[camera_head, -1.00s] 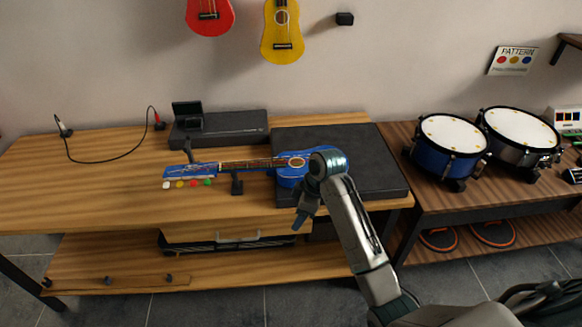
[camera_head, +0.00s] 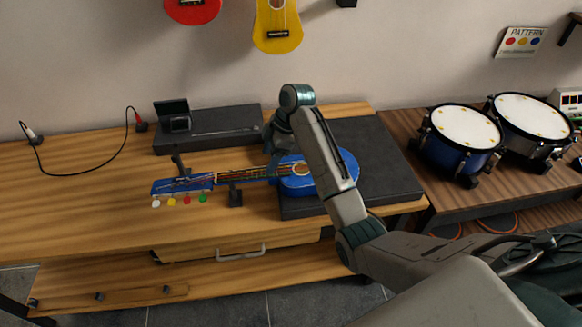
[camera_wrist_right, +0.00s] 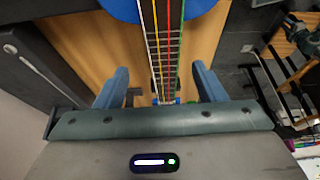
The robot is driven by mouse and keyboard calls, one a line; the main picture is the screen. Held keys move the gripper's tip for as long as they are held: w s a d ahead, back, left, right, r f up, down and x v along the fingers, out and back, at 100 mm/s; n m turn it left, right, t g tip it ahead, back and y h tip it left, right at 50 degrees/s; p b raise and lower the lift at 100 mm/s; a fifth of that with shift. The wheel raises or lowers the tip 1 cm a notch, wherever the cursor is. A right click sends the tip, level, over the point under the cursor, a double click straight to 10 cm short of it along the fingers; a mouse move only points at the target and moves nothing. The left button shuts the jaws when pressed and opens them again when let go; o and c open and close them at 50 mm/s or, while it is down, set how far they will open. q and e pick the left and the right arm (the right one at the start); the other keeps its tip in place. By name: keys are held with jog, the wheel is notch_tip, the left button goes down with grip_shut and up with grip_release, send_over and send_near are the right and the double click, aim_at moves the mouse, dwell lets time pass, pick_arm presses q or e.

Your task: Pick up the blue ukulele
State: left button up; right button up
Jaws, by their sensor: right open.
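The blue ukulele (camera_head: 294,186) lies on the wooden table, its body on a dark flat case and its neck pointing left, resting at a small black stand (camera_head: 235,196). My right arm hides part of its body. My right gripper (camera_head: 274,147) is above the spot where neck meets body, its fingers partly hidden in the head view. In the right wrist view the gripper (camera_wrist_right: 160,88) is open, with the fretted neck and coloured strings (camera_wrist_right: 165,50) running between its two blue fingers. No grip on the neck shows. My left gripper is out of view.
The dark case (camera_head: 385,165) is under the ukulele body. A black box (camera_head: 215,130) with a small device stands behind the neck. Coloured buttons (camera_head: 180,201) lie by the headstock. Drums (camera_head: 460,140) stand at right. Red and yellow ukuleles (camera_head: 277,28) hang on the wall.

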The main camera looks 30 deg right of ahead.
aim_at(261, 172)
jog(key=f, duration=0.1)
jog(key=a+f, duration=0.1)
jog(key=f, duration=0.1)
jog(key=shift+s+a+p, duration=0.25)
jog(key=shift+p, duration=0.1)
jog(key=shift+w+a+f, duration=0.25)
jog(key=shift+f, duration=0.35)
jog(key=p+x, duration=0.2)
jog(key=x, duration=0.1)
jog(key=shift+a+f, duration=0.2)
jog(key=shift+a, duration=0.05)
jog(key=shift+w+a+f, duration=0.1)
jog(key=shift+a+f, duration=0.05)
jog(key=shift+f, duration=0.4)
jog(key=c, duration=1)
jog(key=shift+r, duration=0.1)
jog(key=shift+c, duration=0.5)
